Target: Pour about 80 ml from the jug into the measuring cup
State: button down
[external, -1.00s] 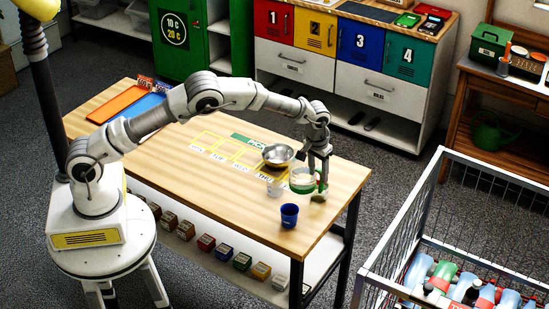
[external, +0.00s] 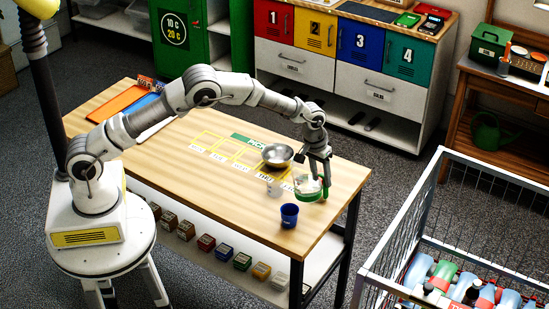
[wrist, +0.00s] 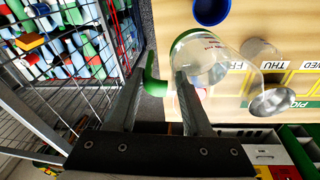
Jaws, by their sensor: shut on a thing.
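The jug (external: 306,184) is clear with a green band and green handle. My gripper (external: 323,176) is shut on its handle, right of the jug body, and holds it above the table near the right end. The jug appears tilted left. The small clear measuring cup (external: 274,188) stands on the table just left of the jug. In the wrist view the jug (wrist: 205,60) is beside the fingers (wrist: 158,78), with its green handle (wrist: 151,85) between them. The measuring cup (wrist: 258,50) shows beyond it. I cannot make out any stream or the liquid level in the cup.
A blue cup (external: 289,215) stands in front of the jug, near the table's front edge. A metal bowl (external: 277,155) sits behind the measuring cup. Yellow day-marked squares (external: 220,151) lie to the left. A wire cage cart (external: 440,200) stands right of the table.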

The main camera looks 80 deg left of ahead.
aim_at(294, 165)
jog(key=a+h+b, duration=0.1)
jog(key=s+a+r+t+h+b, duration=0.1)
jog(key=b, duration=0.1)
jog(key=shift+s+a, duration=0.2)
jog(key=s+a+t+h+b, duration=0.1)
jog(key=b, duration=0.2)
jog(key=s+a+t+h+b, duration=0.1)
jog(key=a+b, duration=0.1)
jog(key=b, duration=0.1)
jog(key=s+a+t+h+b, duration=0.1)
jog(key=h+b, duration=0.1)
jog(key=b, duration=0.1)
jog(key=shift+a+r+n+b, duration=0.2)
jog(key=shift+a+n+b, duration=0.1)
jog(key=shift+b, duration=0.1)
jog(key=shift+s+a+t+h+b, duration=0.45)
jog(key=shift+a+t+h+b, duration=0.35)
jog(key=shift+b, duration=0.7)
jog(key=shift+s+a+f+h+b, duration=0.15)
jog(key=shift+s+h+b, duration=0.1)
jog(key=shift+h+b, duration=0.15)
dwell(0.6)
jog(key=shift+s+a+t+h+b, duration=0.2)
jog(key=shift+a+t+h+b, duration=0.15)
jog(key=shift+b, duration=0.25)
dwell(0.9)
